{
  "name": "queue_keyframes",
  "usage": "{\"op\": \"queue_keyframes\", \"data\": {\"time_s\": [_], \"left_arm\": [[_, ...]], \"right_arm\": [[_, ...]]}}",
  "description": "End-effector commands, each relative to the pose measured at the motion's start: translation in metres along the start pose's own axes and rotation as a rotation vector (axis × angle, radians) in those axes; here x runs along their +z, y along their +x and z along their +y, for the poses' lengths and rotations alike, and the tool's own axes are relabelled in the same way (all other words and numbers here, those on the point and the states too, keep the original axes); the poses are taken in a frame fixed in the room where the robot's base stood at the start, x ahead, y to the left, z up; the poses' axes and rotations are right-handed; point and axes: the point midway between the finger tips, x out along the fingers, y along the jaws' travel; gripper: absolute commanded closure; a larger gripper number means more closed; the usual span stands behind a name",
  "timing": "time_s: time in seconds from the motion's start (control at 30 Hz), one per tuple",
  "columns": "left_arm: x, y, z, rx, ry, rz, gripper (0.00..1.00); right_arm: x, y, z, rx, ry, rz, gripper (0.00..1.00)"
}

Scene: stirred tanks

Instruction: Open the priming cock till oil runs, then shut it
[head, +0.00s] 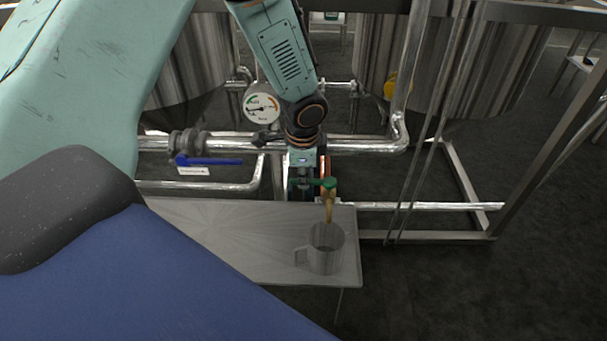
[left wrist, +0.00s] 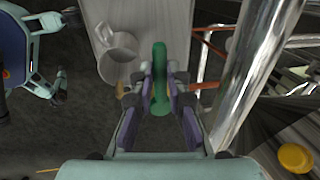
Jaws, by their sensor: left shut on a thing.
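The green handle of the priming cock (head: 328,183) sits beside a copper pipe, above the drip table. My left gripper (head: 304,180) is at it. In the left wrist view, the fingers of my left gripper (left wrist: 160,98) are shut on the green handle (left wrist: 160,62), which runs lengthwise between the purple pads. An amber-gold streak (head: 329,207) tapers down from the cock to the mouth of a grey metal mug (head: 326,254); I cannot tell how much is brass spout and how much oil. The mug (left wrist: 119,52) stands upright. My right gripper is out of view.
The grey steel table (head: 225,235) bears the mug near its right end. Behind are steel tanks, pipes, a round gauge (head: 261,106) and a blue-handled valve (head: 210,161).

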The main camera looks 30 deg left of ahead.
Motion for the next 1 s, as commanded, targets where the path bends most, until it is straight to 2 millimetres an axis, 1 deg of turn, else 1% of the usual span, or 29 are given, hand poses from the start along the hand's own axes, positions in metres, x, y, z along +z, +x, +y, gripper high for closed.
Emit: {"op": "queue_keyframes", "data": {"time_s": [0.03, 0.1, 0.73, 0.87, 1.0], "left_arm": [[0.0001, 0.0001, 0.0004, 0.001, 0.0, 0.0, 0.96], [0.0002, 0.0001, 0.0005, 0.001, 0.0, 0.0, 1.0], [0.0007, 0.0005, 0.0017, 0.003, -0.006, -0.004, 1.0], [0.0005, 0.0005, 0.0038, 0.003, -0.034, -0.01, 1.0], [-0.0001, 0.0001, 0.0078, 0.003, -0.099, -0.024, 1.0]], "right_arm": [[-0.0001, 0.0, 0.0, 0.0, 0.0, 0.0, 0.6], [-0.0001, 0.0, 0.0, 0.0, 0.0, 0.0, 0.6], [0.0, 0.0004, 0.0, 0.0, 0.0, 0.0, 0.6], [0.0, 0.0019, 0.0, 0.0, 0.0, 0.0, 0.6], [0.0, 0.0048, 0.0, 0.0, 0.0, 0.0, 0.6]]}}
